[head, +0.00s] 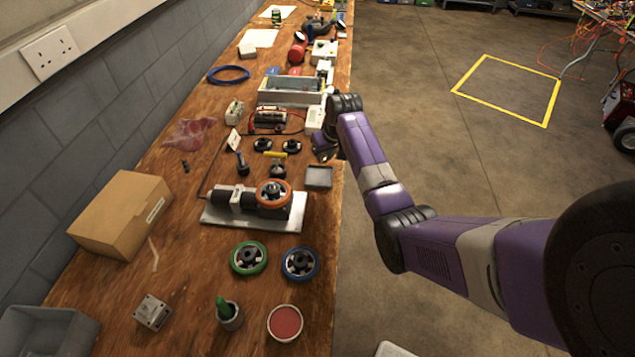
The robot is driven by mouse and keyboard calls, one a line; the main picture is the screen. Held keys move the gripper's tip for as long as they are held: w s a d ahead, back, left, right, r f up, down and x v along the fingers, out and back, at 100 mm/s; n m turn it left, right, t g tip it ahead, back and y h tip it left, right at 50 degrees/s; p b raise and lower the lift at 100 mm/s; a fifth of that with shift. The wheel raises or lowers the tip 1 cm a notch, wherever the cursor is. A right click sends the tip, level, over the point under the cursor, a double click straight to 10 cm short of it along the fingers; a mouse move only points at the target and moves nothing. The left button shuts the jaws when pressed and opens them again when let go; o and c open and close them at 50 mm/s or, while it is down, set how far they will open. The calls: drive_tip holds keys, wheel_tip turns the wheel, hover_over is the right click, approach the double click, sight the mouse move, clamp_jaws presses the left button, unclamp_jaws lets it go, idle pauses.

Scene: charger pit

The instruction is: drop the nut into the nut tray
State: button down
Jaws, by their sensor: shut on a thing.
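A small square grey tray (319,185), which I take as the nut tray, sits on the wooden bench near its right edge. It looks empty from here. My gripper (323,152) is just beyond the tray, over the right edge of the bench, small and dark in this view. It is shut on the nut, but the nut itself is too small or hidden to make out. A motor with an orange-rimmed wheel (275,193) lies on a metal plate (225,217) to the left of the tray.
A green-rimmed wheel (249,258), a blue-rimmed wheel (300,264) and a red-filled round tin (285,323) lie nearer me. A cardboard box (120,215) stands by the wall. Small black parts (291,146) and a white meter (314,119) crowd the bench near my gripper.

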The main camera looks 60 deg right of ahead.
drive_tip(key=shift+f, duration=0.2)
drive_tip(key=c, duration=1.2)
unclamp_jaws()
drive_tip(key=shift+c, duration=0.2)
drive_tip(key=shift+r, duration=0.1)
drive_tip(key=v, duration=0.7)
drive_tip(key=shift+r, duration=0.25)
drive_tip(key=shift+s, duration=0.15)
